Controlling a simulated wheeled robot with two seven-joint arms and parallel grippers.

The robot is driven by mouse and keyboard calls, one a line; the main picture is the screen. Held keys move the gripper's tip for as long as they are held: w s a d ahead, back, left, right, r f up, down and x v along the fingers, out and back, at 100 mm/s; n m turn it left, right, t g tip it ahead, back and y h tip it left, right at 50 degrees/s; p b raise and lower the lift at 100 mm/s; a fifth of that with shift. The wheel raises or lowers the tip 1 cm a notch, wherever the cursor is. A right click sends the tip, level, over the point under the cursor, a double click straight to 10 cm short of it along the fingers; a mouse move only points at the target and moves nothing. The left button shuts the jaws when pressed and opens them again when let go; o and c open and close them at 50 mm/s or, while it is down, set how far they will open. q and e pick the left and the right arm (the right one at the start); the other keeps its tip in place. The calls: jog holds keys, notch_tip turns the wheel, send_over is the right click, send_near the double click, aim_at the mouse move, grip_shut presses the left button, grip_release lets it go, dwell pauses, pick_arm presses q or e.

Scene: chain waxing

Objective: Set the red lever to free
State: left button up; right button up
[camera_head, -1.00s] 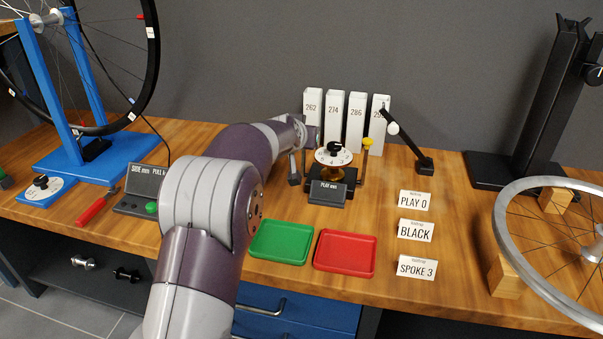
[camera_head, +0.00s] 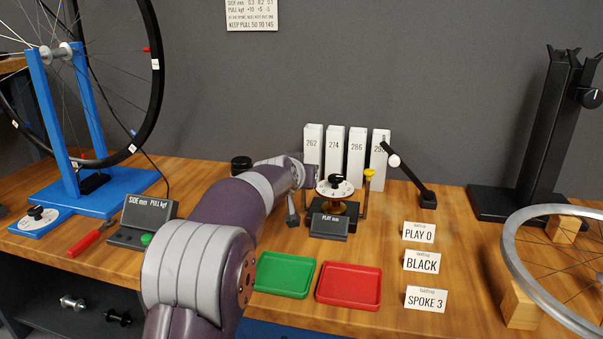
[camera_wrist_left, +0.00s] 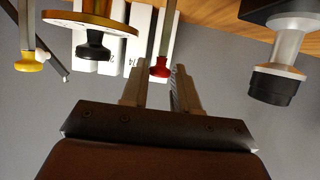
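In the left wrist view the red lever (camera_wrist_left: 160,68) shows as a red knob on a thin metal stem. It lies between the two fingers of my left gripper (camera_wrist_left: 159,78), which are apart, with no clear contact. In the head view my left gripper (camera_head: 301,190) is just left of the dial stand (camera_head: 329,224), and the red lever is hidden there. The stand carries a white dial (camera_head: 334,188) with a black knob. A yellow-knobbed lever (camera_head: 369,173) stands at its right side and also shows in the wrist view (camera_wrist_left: 28,62). My right gripper is not in view.
White numbered boxes (camera_head: 335,150) stand behind the stand. A black arm with a white ball (camera_head: 410,177) is to the right. Green (camera_head: 285,275) and red (camera_head: 349,286) trays lie in front. A black-capped cylinder (camera_wrist_left: 275,85) is beside the gripper in the wrist view.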

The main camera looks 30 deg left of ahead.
pick_arm(q)
jog(key=shift+o, duration=1.4)
jog(key=shift+f, duration=0.2)
jog(key=shift+r, duration=0.1)
jog(key=p+v, duration=0.1)
jog(key=v, duration=1.1)
jog(key=shift+s+p, duration=0.35)
jog(key=shift+r, duration=0.15)
